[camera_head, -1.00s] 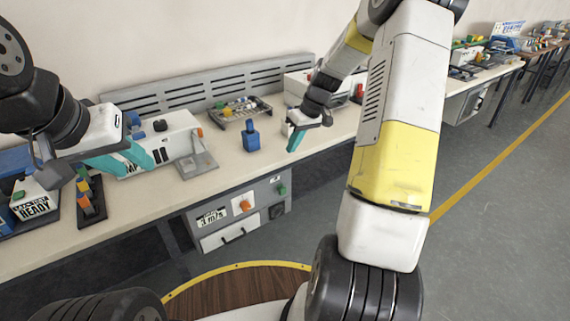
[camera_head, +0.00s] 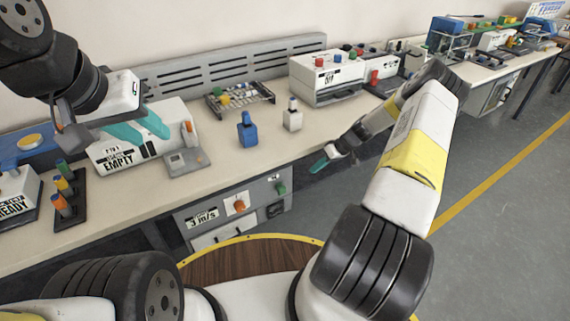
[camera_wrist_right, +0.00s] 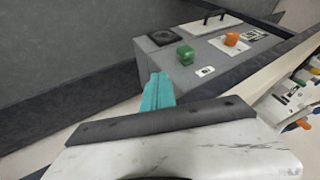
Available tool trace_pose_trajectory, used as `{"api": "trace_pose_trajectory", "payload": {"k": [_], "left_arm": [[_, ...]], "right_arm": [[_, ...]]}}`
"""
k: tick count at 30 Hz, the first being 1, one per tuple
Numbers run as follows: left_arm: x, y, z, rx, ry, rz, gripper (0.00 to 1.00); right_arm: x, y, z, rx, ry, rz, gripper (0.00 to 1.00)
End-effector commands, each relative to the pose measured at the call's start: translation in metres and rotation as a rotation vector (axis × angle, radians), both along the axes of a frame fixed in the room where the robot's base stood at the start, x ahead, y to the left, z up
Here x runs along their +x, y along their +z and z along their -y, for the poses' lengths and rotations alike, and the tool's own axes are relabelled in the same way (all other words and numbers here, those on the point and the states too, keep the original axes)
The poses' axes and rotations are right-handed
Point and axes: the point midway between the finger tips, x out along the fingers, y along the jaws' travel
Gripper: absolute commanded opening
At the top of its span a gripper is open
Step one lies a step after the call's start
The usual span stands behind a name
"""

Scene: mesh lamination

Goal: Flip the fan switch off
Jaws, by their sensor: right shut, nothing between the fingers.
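A grey control panel (camera_head: 212,222) sits under the front edge of the bench, with a label reading "3 m/s". It carries an orange knob (camera_head: 239,206) and a green switch (camera_head: 281,188). In the right wrist view the green switch (camera_wrist_right: 185,54) stands up from the panel, with the orange knob (camera_wrist_right: 231,39) beyond it. My right gripper (camera_head: 318,166) is shut and empty, right of the panel near the bench's front edge. In the right wrist view its teal fingers (camera_wrist_right: 158,90) are close to the green switch but appear apart from it. My left gripper (camera_head: 154,137) is open over the bench by a white machine.
A blue bottle (camera_head: 248,132) and a white bottle (camera_head: 292,116) stand on the bench (camera_head: 225,160). The white machine (camera_head: 118,158) reads "EMPTY". A rack (camera_head: 240,98) and a white box with buttons (camera_head: 325,75) stand behind. Open floor lies right of the bench.

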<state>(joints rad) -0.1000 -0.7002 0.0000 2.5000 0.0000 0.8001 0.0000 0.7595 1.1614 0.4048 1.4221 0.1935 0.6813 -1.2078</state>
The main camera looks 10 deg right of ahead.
Motion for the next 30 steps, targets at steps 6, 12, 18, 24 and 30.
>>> {"api": "trace_pose_trajectory", "payload": {"k": [6, 12, 18, 24, 30], "left_arm": [[0.0, 0.0, 0.0, 0.0, 0.0, 0.0, 0.36], [0.0, 0.0, 0.0, 0.0, 0.0, 0.0, 0.36], [0.0, 0.0, 0.0, 0.0, 0.0, 0.0, 0.36], [0.0, 0.0, 0.0, 0.0, 0.0, 0.0, 0.36], [0.0, 0.0, 0.0, 0.0, 0.0, 0.0, 0.36]], "right_arm": [[0.0, -0.001, -0.001, 0.0, 0.001, -0.001, 0.0], [0.004, -0.02, -0.016, 0.001, 0.003, -0.003, 0.0], [0.012, -0.054, -0.04, 0.001, 0.002, -0.005, 0.0], [0.018, -0.081, -0.065, 0.001, 0.003, -0.003, 0.0], [0.008, -0.08, -0.088, 0.0, 0.001, -0.002, 0.0]]}}
